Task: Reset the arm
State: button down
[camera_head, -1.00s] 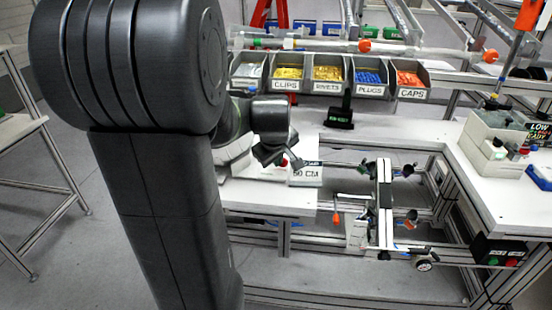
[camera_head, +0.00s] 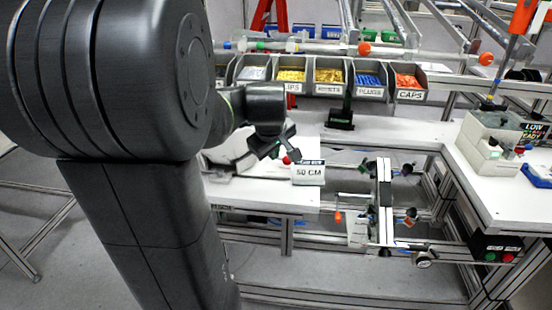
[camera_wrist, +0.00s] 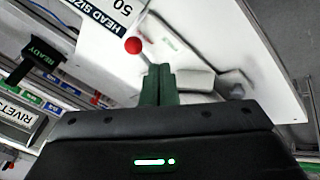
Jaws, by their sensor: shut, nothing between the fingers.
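A small red ball (camera_wrist: 133,45) shows just beyond the fingertips there, near the sign (camera_wrist: 110,14). I cannot tell whether the fingers touch anything. My large dark arm covers the left of the head view.
Labelled bins of small parts, among them PLUGS (camera_head: 368,93) and CAPS (camera_head: 409,97), line the bench's back. A black READY sign (camera_head: 341,119) stands before them. A rail frame (camera_head: 384,200) stands right of the bench. A grey-white control box (camera_head: 492,140) sits on the right table.

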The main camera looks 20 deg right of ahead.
jog(key=v, duration=0.6)
jog(key=shift+r, duration=0.4)
